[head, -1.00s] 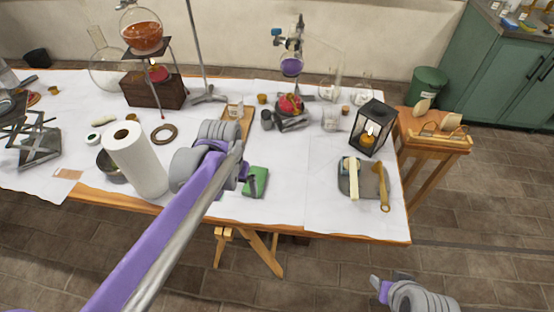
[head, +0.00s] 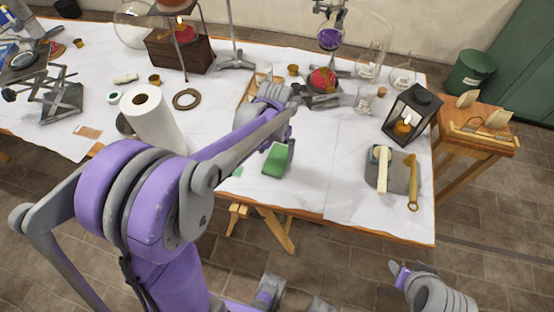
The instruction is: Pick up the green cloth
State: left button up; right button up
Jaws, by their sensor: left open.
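The green cloth (head: 275,160) lies folded on the white-covered table near its front edge, in the middle of the head view. My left gripper (head: 289,152) is open at the cloth's right side, its fingers pointing down. Its wrist hides part of the table behind the cloth. I cannot tell whether the fingers touch the cloth. My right gripper (head: 395,270) is low at the right, in front of the table and away from the cloth. I cannot tell whether its jaws are open.
A paper towel roll (head: 152,115) stands left of the cloth. A grey slate (head: 400,172) with a brush and a brass tool lies to the right, near a black lantern (head: 411,114). Glassware and a red-topped burner stand behind. The table (head: 325,180) between cloth and slate is clear.

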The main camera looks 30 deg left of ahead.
aim_at(276, 159)
pick_arm(q)
jog(key=f, duration=0.3)
jog(key=shift+w+f, duration=0.2)
jog(key=shift+f, duration=0.2)
jog(key=c, duration=1.1)
notch_tip(276, 159, up, 10)
jog(key=shift+r+p, duration=0.1)
jog(key=shift+p, duration=0.3)
jog(key=o, duration=0.8)
jog(key=c, duration=0.7)
jog(key=shift+s, duration=0.1)
